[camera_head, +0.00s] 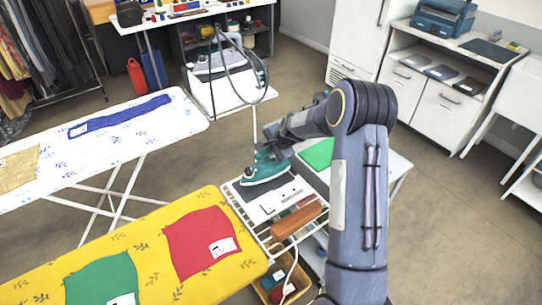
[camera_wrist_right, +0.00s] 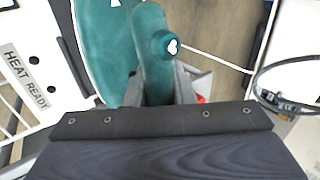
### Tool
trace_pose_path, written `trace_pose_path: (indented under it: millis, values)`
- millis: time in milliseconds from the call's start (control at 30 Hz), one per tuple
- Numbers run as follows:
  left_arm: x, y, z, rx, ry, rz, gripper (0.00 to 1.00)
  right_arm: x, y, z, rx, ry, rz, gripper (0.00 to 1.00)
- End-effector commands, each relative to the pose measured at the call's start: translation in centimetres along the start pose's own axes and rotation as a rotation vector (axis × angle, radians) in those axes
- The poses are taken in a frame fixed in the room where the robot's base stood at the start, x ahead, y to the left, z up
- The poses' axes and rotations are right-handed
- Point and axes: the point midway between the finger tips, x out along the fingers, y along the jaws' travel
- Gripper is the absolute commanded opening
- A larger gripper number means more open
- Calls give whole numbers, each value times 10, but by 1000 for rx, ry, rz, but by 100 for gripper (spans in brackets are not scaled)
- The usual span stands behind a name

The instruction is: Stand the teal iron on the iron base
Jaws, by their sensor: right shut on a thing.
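My right gripper (camera_head: 277,150) is shut on the iron's handle. In the right wrist view the teal handle (camera_wrist_right: 152,55) runs between the fingers (camera_wrist_right: 158,92), with the iron's body to its left. The base's white panel (camera_wrist_right: 25,70) there reads "HEAT READY". The iron looks over or on the dark plate; I cannot tell whether it touches. My left gripper is not in view.
The yellow board (camera_head: 150,245) holds a red cloth (camera_head: 202,238) and a green cloth (camera_head: 102,280). An orange-brown block (camera_head: 298,220) lies on the wire rack beside the base. A white table with a green sheet (camera_head: 318,154) stands behind my arm. A patterned board (camera_head: 110,140) is at left.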

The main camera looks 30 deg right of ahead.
Motion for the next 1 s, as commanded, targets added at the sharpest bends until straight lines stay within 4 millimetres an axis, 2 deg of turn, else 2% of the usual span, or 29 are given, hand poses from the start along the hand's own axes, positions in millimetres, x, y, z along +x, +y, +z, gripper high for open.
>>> trace_pose_path:
  millis: [200,533,567,700,1000]
  values:
    - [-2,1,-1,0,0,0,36,22,16,0,1,-1,0,0]
    - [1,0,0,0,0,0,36,26,18,1,0,0,-1,0]
    - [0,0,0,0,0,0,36,26,18,1,0,-1,2,25]
    - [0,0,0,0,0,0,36,25,18,1,0,-1,2,43]
    - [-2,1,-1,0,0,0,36,24,17,1,0,-1,2,44]
